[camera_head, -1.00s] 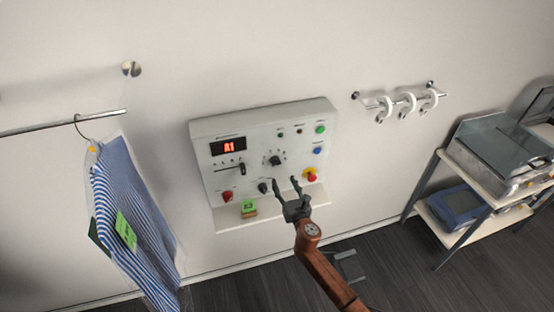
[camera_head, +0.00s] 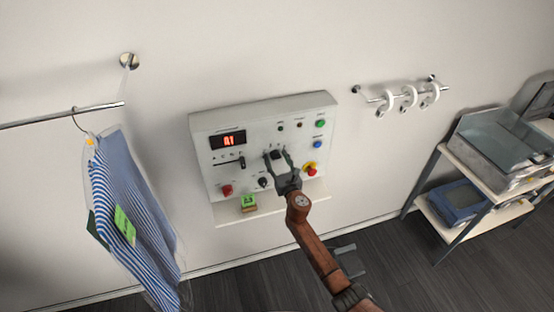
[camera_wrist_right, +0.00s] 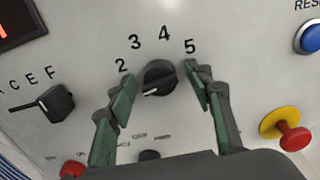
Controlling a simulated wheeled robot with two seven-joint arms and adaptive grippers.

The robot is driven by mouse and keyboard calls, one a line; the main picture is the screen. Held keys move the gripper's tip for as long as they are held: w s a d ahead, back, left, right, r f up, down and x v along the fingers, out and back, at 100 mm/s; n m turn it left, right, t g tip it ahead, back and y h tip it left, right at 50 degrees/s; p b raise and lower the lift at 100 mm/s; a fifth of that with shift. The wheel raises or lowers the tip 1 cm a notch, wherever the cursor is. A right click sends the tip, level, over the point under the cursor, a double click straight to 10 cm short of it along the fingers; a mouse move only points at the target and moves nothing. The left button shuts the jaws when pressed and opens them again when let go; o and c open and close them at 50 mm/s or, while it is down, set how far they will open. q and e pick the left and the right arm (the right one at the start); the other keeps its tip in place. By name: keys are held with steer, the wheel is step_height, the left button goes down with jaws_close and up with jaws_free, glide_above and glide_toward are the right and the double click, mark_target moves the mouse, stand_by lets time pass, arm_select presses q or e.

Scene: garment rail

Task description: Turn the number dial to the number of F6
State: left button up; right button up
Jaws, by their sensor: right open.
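The number dial (camera_wrist_right: 160,78) is a round black knob with the numbers 2 to 5 visible around it. Its white mark points to the lower left, away from those numbers. In the head view the dial (camera_head: 278,155) sits mid-panel, partly hidden by my right gripper (camera_head: 277,157). That gripper is open, its fingers on either side of the dial in the wrist view (camera_wrist_right: 160,80); I cannot tell whether they touch it. The red display (camera_head: 229,141) appears to read A1. The black letter selector (camera_wrist_right: 56,103) has its lever pointing left. My left gripper is not in view.
The white control panel (camera_head: 205,125) also carries a red-and-yellow stop button (camera_wrist_right: 288,134), a blue button (camera_wrist_right: 311,38) and a lower knob (camera_head: 263,182). A green-labelled block (camera_head: 248,202) sits on the ledge below. A striped garment (camera_head: 130,205) hangs at left.

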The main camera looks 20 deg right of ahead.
steer(key=shift+c, duration=0.3)
steer(key=c, duration=1.1)
